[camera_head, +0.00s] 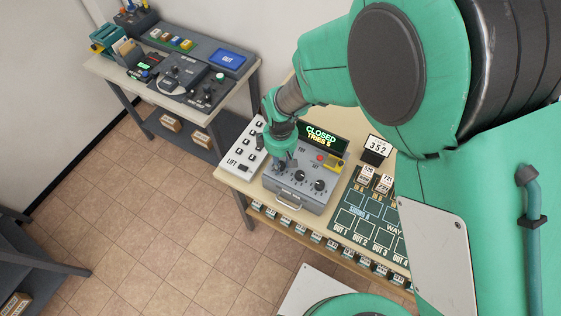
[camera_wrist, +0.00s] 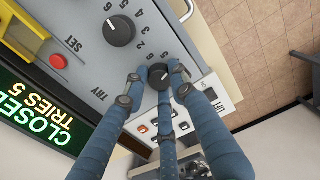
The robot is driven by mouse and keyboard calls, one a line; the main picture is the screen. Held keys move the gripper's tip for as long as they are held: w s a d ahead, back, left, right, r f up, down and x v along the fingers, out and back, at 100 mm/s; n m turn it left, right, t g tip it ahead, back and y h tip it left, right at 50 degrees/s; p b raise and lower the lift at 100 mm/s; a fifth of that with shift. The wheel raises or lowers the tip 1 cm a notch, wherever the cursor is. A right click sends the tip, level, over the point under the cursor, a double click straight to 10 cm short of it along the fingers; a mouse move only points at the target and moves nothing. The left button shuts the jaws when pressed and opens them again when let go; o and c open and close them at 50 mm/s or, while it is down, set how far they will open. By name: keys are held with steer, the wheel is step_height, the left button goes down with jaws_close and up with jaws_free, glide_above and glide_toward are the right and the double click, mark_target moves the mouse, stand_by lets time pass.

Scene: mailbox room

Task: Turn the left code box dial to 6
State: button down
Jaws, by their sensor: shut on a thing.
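The grey code box (camera_head: 308,198) sits on the near table, with a green display reading CLOSED, TRIES 5. Its middle dial (camera_head: 299,175) and right dial (camera_head: 320,186) are in plain view. The left dial (camera_wrist: 158,76) is a black knob with numbers around it, best seen in the wrist view. My gripper (camera_head: 281,162) is at the left end of the box and hides the left dial in the head view. In the wrist view my gripper (camera_wrist: 160,80) has its blue fingers closed around the left dial. The dial's exact setting cannot be read.
A white LIFT switch panel (camera_head: 243,150) lies left of the box. A red button (camera_wrist: 58,61) is on the box. Another console table (camera_head: 180,75) stands at the back left.

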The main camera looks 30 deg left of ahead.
mark_target(281, 164)
steer(key=n, duration=1.2)
steer(key=shift+p, duration=0.3)
steer(key=c, duration=1.4)
jaws_free()
steer(key=shift+r, duration=0.15)
step_height(281, 164, up, 12)
